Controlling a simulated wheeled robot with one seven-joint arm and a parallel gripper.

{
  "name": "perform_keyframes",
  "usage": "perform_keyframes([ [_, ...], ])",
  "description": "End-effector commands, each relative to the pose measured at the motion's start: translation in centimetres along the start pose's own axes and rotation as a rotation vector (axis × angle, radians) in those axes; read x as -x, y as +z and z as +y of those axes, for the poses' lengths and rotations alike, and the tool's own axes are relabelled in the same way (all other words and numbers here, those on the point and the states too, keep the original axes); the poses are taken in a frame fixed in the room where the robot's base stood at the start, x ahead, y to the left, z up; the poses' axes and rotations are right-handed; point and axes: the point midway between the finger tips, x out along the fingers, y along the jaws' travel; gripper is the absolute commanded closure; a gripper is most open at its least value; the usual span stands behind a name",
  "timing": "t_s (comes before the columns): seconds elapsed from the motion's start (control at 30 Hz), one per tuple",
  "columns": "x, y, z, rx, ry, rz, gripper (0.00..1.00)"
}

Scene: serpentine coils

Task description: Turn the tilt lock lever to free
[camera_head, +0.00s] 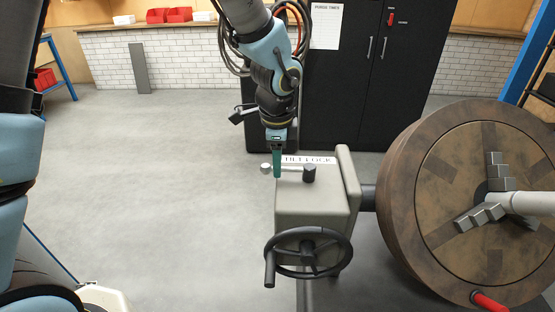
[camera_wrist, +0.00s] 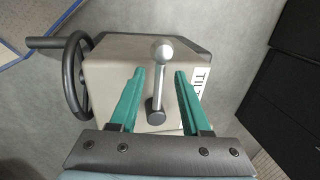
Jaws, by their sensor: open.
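The tilt lock lever is a light rod with a round grey knob (camera_head: 265,168) and a dark hub (camera_head: 309,173), on top of a grey-beige housing (camera_head: 312,203). In the head view it points left from the hub. My gripper (camera_head: 277,174) is above the lever, pointing down, its green fingers covering part of the rod near the knob. In the wrist view, my open gripper (camera_wrist: 159,73) has one finger on each side of the lever (camera_wrist: 160,80), with visible gaps. The TILT LOCK label (camera_head: 308,160) is partly hidden by the gripper.
A black handwheel (camera_head: 308,252) is on the housing's front. A large brown wooden reel (camera_head: 405,200) with a red handle (camera_head: 488,302) stands to the right. A black cabinet (camera_head: 375,80) stands behind. The floor to the left is clear.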

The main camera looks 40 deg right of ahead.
Motion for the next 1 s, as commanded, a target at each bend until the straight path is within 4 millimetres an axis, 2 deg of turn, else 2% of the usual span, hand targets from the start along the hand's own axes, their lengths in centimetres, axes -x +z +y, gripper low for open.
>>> perform_keyframes([
  [0.33, -0.46, 0.02, 0.0, 0.0, -0.001, 0.0, 0.53],
  [0.77, -0.44, 0.03, 0.0, 0.001, 0.0, 0.0, 1.0],
  [1.0, -0.44, 0.03, 0.01, 0.001, 0.0, 0.0, 1.0],
])
